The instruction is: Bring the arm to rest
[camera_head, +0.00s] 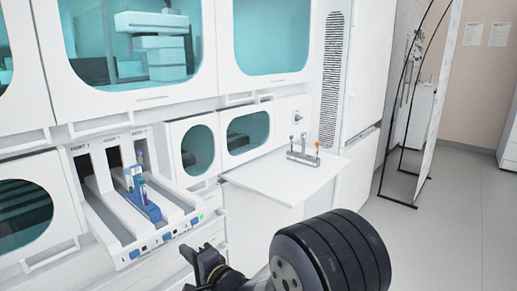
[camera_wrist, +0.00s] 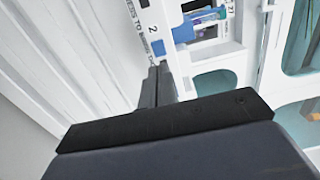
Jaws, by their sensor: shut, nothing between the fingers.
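My gripper (camera_head: 187,252) is in the lower middle of the head view, in front of the loading tracks. In the wrist view its two dark fingers (camera_wrist: 158,76) are together with nothing between them. A blue tube rack (camera_head: 143,203) with tubes in it sits in the middle lane of the tracks (camera_head: 112,215). The gripper is apart from the rack. The rack also shows at the top of the wrist view (camera_wrist: 184,33), beyond the fingertips, with a tube lying across the picture next to the number 2.
A white side table (camera_head: 280,180) stands right of the tracks, with a small stand (camera_head: 303,155) holding a few small items. A white machine with teal windows (camera_head: 160,45) fills the back. A framed panel (camera_head: 433,110) stands at the right. The floor (camera_head: 455,235) there is clear.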

